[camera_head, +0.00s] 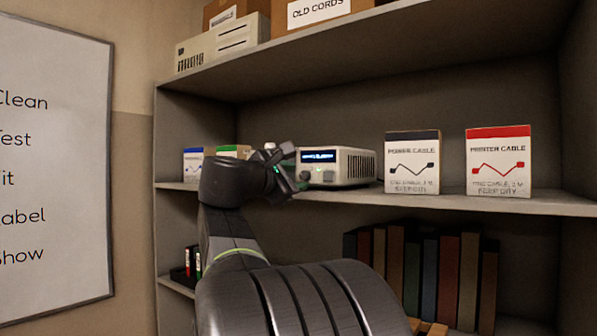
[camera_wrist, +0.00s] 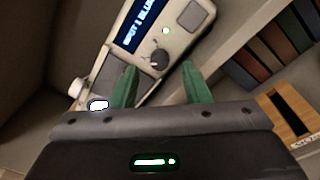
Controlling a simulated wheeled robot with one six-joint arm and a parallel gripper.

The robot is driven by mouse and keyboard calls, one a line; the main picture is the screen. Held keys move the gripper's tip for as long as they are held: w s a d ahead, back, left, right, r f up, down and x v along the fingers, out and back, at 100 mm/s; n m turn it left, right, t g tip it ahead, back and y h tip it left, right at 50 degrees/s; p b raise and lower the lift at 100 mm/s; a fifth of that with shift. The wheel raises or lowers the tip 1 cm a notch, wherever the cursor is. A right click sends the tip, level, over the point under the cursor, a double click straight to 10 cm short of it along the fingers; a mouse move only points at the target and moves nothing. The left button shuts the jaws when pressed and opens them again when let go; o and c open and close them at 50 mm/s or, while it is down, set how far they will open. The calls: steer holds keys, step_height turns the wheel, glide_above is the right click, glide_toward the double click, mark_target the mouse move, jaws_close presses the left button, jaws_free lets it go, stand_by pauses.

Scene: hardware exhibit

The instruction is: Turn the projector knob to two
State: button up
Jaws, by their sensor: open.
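The projector (camera_head: 352,166) is a pale box with vents on its side, standing on the middle shelf. A dark round knob (camera_wrist: 159,58) with a pale mark sits on the front panel below the display. My gripper (camera_wrist: 158,78) is open, with green fingers on either side of the knob's lower end in the picture. The fingertips look close to the knob; I cannot tell whether they touch it. In the head view my gripper (camera_head: 287,168) is at the projector's left front.
A power cable box (camera_head: 412,163) and a printer cable box (camera_head: 498,161) stand to the right on the same shelf (camera_head: 560,207). Smaller boxes (camera_head: 234,152) stand left, partly behind my arm. Books (camera_head: 447,275) fill the shelf below. A whiteboard (camera_head: 50,170) hangs left.

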mark_target(305, 176)
steer(key=shift+x, duration=1.3)
jaws_close()
